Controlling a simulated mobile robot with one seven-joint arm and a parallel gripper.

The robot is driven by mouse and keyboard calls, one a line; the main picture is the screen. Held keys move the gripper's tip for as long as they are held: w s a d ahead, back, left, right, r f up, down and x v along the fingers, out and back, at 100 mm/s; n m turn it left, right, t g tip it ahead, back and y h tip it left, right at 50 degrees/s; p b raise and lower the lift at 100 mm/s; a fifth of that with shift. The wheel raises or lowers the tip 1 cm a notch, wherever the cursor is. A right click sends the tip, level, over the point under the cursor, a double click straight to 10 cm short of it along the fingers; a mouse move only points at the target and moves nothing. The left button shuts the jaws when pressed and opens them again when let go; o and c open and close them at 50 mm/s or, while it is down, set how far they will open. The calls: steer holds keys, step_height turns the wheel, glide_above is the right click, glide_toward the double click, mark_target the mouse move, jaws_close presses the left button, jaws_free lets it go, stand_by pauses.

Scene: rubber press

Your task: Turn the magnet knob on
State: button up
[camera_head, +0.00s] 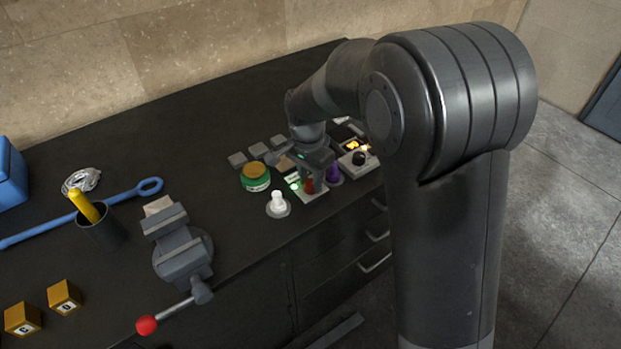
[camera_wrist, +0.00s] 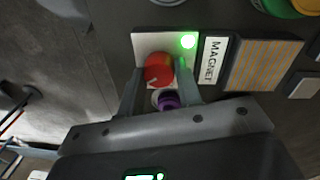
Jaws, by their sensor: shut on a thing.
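The magnet knob is a red round knob (camera_wrist: 158,72) on a pale plate (camera_wrist: 148,42) in the wrist view, with a light mark on its face. A green lamp (camera_wrist: 188,41) glows on the same plate, beside a white label (camera_wrist: 213,60) reading MAGNET. The fingers of my gripper (camera_wrist: 160,80) sit on either side of the red knob and are shut on it. In the head view my gripper (camera_head: 312,176) reaches down over the panel, and the red knob (camera_head: 309,187) shows below it, partly hidden.
A purple knob (camera_head: 334,172), a white knob (camera_head: 278,203) and a black knob (camera_head: 359,158) stand close by. A vise (camera_head: 182,255) with a red-ended handle stands further left on the dark bench (camera_head: 110,150).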

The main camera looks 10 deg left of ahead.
mark_target(311, 182)
steer(key=o, duration=1)
steer(key=shift+c, duration=0.2)
step_height(311, 182, up, 11)
steer(key=shift+w+a, duration=0.15)
steer(key=shift+a, duration=0.15)
steer(key=shift+f, duration=0.1)
steer(key=s+d+r+n+t, duration=0.1)
steer(key=s+d+r, duration=0.15)
steer(key=d, duration=0.25)
steer(key=s+d+r+n+t+y, duration=0.1)
steer(key=s+d+r, duration=0.1)
steer(key=s+d, duration=0.25)
steer(key=s+d+r+n+t, duration=0.1)
steer(key=s+d+r, duration=0.15)
steer(key=d, duration=0.35)
steer(key=s+d+f+n+t, duration=0.1)
steer(key=s+d+n+t, duration=0.2)
steer(key=s+d, duration=0.5)
steer(key=s, duration=0.3)
steer(key=shift+s+d+f+n, duration=0.15)
steer(key=shift+s+d+n, duration=0.15)
steer(key=shift+s+d, duration=0.1)
